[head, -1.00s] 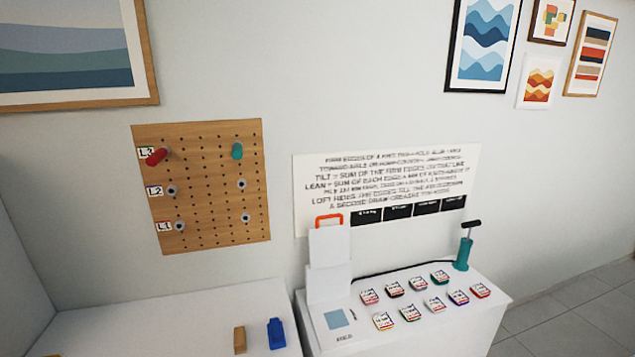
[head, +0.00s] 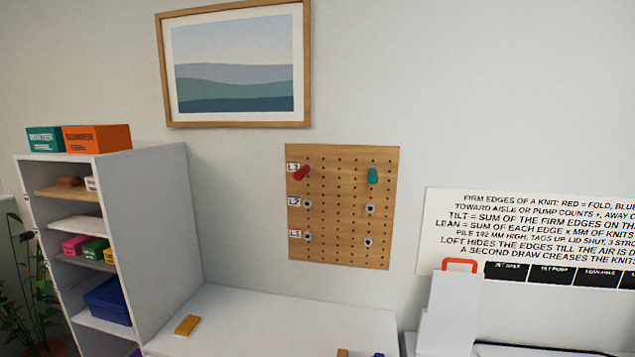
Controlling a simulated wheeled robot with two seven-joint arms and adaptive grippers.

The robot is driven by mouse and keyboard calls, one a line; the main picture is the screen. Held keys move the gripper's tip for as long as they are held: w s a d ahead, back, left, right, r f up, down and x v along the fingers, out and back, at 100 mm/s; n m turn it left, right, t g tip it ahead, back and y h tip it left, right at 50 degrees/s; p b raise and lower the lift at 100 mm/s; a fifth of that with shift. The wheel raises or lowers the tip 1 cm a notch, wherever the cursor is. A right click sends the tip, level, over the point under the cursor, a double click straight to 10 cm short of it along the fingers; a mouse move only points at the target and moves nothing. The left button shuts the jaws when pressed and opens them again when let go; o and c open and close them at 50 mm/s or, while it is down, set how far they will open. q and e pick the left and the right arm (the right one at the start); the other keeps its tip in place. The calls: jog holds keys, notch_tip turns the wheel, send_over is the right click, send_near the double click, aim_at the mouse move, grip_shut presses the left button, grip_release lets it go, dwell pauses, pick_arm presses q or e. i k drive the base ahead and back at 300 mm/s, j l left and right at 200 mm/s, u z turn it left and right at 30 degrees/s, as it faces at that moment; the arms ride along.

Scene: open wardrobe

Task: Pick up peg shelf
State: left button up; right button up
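A wooden pegboard (head: 342,240) hangs on the wall. It has a red peg (head: 301,173) at upper left beside the L3 label and a teal peg (head: 373,176) at upper right. Ringed holes sit lower on both sides, beside L2 and a lower label. No shelf rests on these pegs. A thin wooden board (head: 62,194) lies inside the white open cabinet (head: 160,215) at left, with small items on it; I cannot tell whether it is the peg shelf. Neither of my grippers is in view.
A white worktop (head: 290,318) below the board is mostly clear, with an orange-yellow block (head: 187,325) at left and small pieces at its front edge. Teal (head: 45,140) and orange boxes (head: 97,139) top the cabinet. A text sign (head: 540,225) hangs at right.

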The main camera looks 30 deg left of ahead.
aim_at(85, 225)
jog(key=l+u, duration=0.1)
jog(key=u, duration=0.3)
jog(key=i+l+u, duration=0.1)
jog(key=u, duration=0.35)
jog(key=l+u, duration=0.15)
jog(key=u, duration=0.25)
jog(key=l+u, duration=0.15)
jog(key=u, duration=0.3)
jog(key=l+u, duration=0.1)
jog(key=u, duration=0.3)
jog(key=l+u, duration=0.1)
jog(key=u, duration=0.35)
jog(key=k, duration=0.05)
